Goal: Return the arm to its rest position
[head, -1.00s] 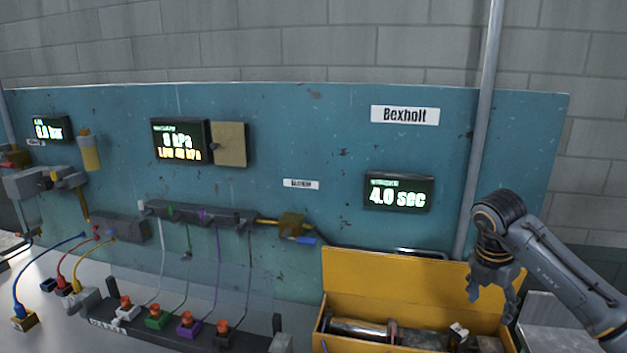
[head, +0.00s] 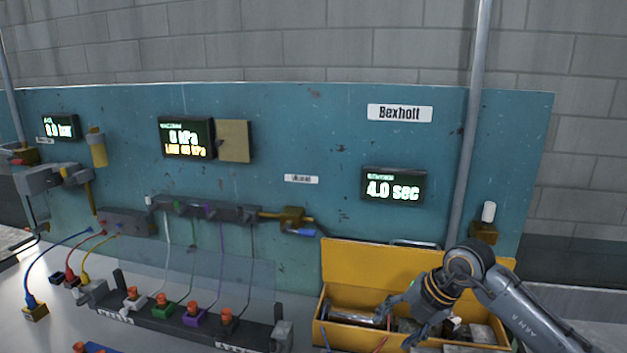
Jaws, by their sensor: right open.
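My right arm comes in from the right edge of the head view. Its gripper (head: 398,325) hangs at the front of the yellow box (head: 365,262), fingers spread and pointing down and left. I see nothing held between the fingers. The gripper covers part of the box's contents. My left gripper does not show.
The blue panel (head: 330,140) carries several displays, one reading 4.0 sec (head: 393,186). Blue, red and yellow hoses lie at the left. The bench (head: 50,335) is partly clear there.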

